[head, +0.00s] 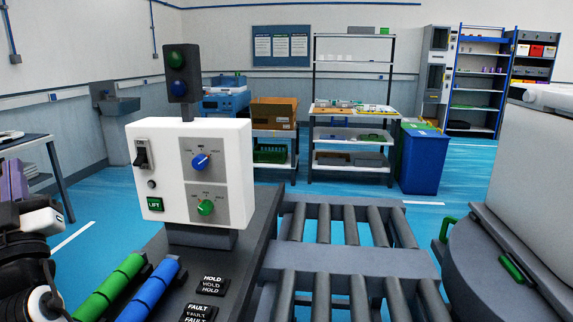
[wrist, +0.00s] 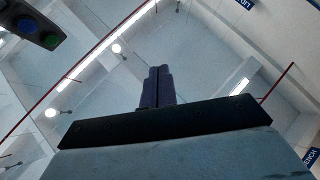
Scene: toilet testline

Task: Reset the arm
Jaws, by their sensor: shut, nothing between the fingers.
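My gripper (head: 12,180) is at the left edge of the head view, with its purple fingers pointing up and part of my dark arm below it. In the wrist view its two fingers (wrist: 158,86) stand side by side, pressed together with nothing between them. The wrist camera looks up at the ceiling. The white control box (head: 193,170) stands to the right of my gripper, apart from it. It has a toggle switch, a blue knob, a green knob and a green LIFT button.
A signal light (head: 178,72) rises above the control box and also shows in the wrist view (wrist: 35,28). Green (head: 112,287) and blue (head: 153,293) cylinders lie in front of the box. A roller conveyor (head: 345,260) runs to its right. Shelves and a blue bin (head: 424,160) stand behind.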

